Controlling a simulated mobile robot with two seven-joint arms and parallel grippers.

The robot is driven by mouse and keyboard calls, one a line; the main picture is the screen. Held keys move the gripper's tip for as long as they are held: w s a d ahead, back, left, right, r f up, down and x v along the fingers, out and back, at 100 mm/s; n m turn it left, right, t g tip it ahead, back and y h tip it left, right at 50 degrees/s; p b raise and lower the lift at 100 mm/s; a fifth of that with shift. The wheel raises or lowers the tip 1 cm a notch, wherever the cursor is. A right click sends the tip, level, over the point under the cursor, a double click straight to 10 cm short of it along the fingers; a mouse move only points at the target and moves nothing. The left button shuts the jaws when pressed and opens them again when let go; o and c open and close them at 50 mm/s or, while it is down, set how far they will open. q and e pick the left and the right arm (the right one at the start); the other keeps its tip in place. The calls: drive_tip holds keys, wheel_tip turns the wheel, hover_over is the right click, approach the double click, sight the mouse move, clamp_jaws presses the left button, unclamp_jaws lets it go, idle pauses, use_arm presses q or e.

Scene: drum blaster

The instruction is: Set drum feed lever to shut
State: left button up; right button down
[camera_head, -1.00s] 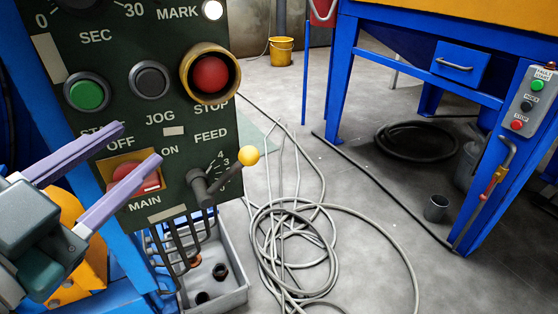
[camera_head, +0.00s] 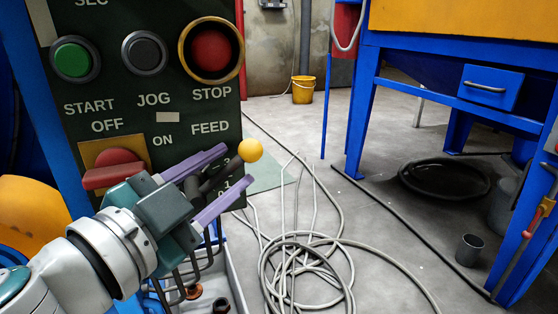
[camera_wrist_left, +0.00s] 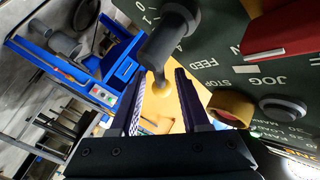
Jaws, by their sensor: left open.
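The drum feed lever is a dark arm with a yellow ball knob (camera_head: 250,150), below the FEED label on the dark green panel (camera_head: 150,84). Its arm points up and to the right; the pivot is hidden behind my left gripper (camera_head: 238,165). The gripper's purple fingers are open, one on each side of the lever arm. In the left wrist view, the yellow knob (camera_wrist_left: 158,95) shows between the two open fingers (camera_wrist_left: 157,88), with the dark lever hub (camera_wrist_left: 172,38) beyond. I cannot tell whether a finger touches the lever. My right gripper is not in view.
Near the lever are the red STOP button (camera_head: 211,50), the green START button (camera_head: 73,59) and the red main switch (camera_head: 113,167). A grey bin (camera_head: 239,290) with hooks stands below. Coiled cable (camera_head: 310,270) lies on the floor; a blue machine frame (camera_head: 363,120) stands right.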

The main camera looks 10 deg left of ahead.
use_arm(q)
drive_tip(key=shift+x, duration=0.75)
drive_tip(key=shift+c, duration=0.3)
clamp_jaws()
idle(0.6)
